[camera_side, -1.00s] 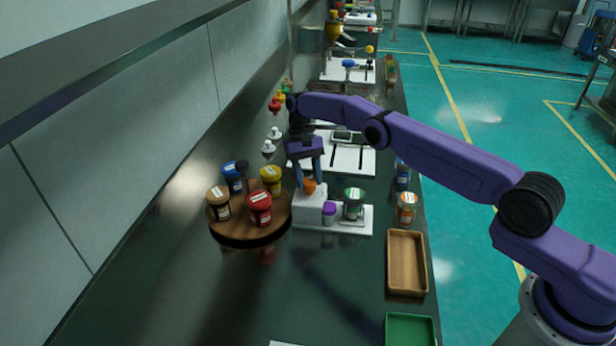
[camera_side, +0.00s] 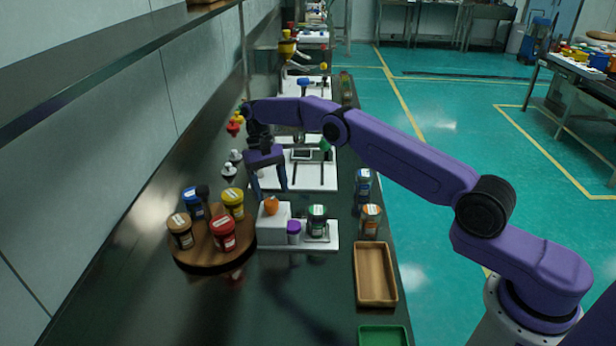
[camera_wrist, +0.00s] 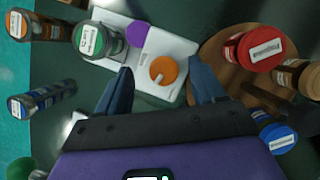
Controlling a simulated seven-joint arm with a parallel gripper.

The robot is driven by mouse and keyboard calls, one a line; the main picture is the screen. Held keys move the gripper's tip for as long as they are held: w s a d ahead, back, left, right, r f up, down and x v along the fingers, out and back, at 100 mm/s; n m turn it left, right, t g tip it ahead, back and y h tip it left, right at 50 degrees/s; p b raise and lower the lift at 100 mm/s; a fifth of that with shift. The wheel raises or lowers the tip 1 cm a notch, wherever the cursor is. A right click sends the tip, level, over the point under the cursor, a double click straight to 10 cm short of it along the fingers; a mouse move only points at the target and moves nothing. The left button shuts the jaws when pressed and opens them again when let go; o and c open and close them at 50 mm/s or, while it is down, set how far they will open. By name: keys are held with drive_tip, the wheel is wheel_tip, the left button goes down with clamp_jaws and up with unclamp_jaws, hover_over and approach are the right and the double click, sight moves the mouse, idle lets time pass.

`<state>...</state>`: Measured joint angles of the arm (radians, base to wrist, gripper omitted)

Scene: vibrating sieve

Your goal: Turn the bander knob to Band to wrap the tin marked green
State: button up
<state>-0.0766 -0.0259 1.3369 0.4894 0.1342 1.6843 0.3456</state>
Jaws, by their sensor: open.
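The bander is a white block (camera_side: 274,228) on a white base, with an orange knob (camera_side: 271,205) on top. In the wrist view the knob (camera_wrist: 163,71) is round, with a pale pointer line. A tin with a green lid and label (camera_side: 317,221) stands upright on the base, right of the block; it also shows in the wrist view (camera_wrist: 98,40). A small purple part (camera_side: 293,231) sits between them. My gripper (camera_side: 270,191) is open and empty, above and behind the knob, apart from it. In the wrist view its fingers (camera_wrist: 160,75) lie either side of the knob.
A round wooden stand (camera_side: 212,255) with red, yellow, blue and brown jars is left of the bander. Blue and orange-labelled jars (camera_side: 370,220) stand to the right. A wooden tray (camera_side: 375,273) and a green tray (camera_side: 383,336) lie in front. A white station (camera_side: 310,176) is behind.

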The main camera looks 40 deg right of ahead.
drive_tip(key=s+d+r, duration=0.2)
drive_tip(key=s+r, duration=0.7)
drive_tip(key=s, duration=0.4)
drive_tip(key=shift+s+r, duration=0.15)
drive_tip(key=shift+s, duration=0.15)
idle(0.3)
drive_tip(key=shift+w+a, duration=0.1)
drive_tip(key=t+h, duration=0.2)
drive_tip(key=t, duration=0.7)
approach(271, 202)
drive_tip(key=x, duration=0.8)
drive_tip(key=shift+w+f, duration=0.2)
drive_tip(key=shift+f, duration=0.15)
drive_tip(key=c, duration=1)
drive_tip(key=shift+c, duration=0.2)
